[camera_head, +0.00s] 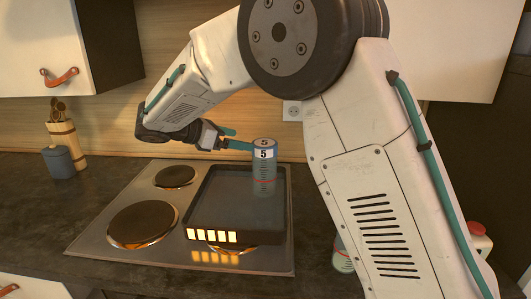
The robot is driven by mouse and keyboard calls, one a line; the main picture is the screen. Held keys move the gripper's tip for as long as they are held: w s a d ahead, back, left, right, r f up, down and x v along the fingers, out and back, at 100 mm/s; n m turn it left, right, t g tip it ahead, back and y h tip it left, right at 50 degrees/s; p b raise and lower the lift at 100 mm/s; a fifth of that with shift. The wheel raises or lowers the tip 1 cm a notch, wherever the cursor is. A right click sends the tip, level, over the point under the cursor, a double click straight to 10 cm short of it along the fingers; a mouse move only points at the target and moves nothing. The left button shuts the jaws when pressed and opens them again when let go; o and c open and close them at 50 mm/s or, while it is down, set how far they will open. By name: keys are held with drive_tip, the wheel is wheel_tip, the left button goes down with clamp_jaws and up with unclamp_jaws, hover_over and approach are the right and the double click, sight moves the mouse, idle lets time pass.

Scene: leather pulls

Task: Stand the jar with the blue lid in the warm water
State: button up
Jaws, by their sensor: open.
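A clear jar (264,178) with a grey-blue lid (263,142) and a white band marked 5 stands upright at the far right part of a dark square pan (220,205). The pan sits on the hob, and its flat, dull inside looks like water. A thin red line crosses the jar. My gripper (238,139) is open, its teal fingers just left of the jar's top. One fingertip reaches the jar's edge in the picture; I cannot tell whether it touches. The gripper holds nothing.
Yellow lit bars (212,236) mark the pan's front wall. Hob plates (143,224) lie left of it. Another jar (342,257) is partly hidden by my arm at right. A red-capped container (477,236) stands farther right. A grey-blue pot (58,162) stands at far left.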

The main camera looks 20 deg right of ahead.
drive_tip(key=s+d+r+m+g+y, duration=0.2)
drive_tip(key=s+d+m+y, duration=0.15)
drive_tip(key=s+d, duration=0.4)
drive_tip(key=s+d+r+m+g+y, duration=0.1)
drive_tip(key=s+d+r+m+y, duration=0.3)
drive_tip(key=s, duration=0.7)
drive_tip(key=s+f+m+t+y, duration=0.1)
drive_tip(key=s+f+m+y, duration=0.2)
drive_tip(key=s+m, duration=0.3)
drive_tip(key=s+d+f+m+y, duration=0.1)
drive_tip(key=s+f+m+y, duration=0.2)
drive_tip(key=s, duration=1.1)
wheel_tip(320, 180, down, 3)
drive_tip(key=m, duration=0.3)
drive_tip(key=shift+s+m+t, duration=0.35)
drive_tip(key=shift+s+t, duration=0.05)
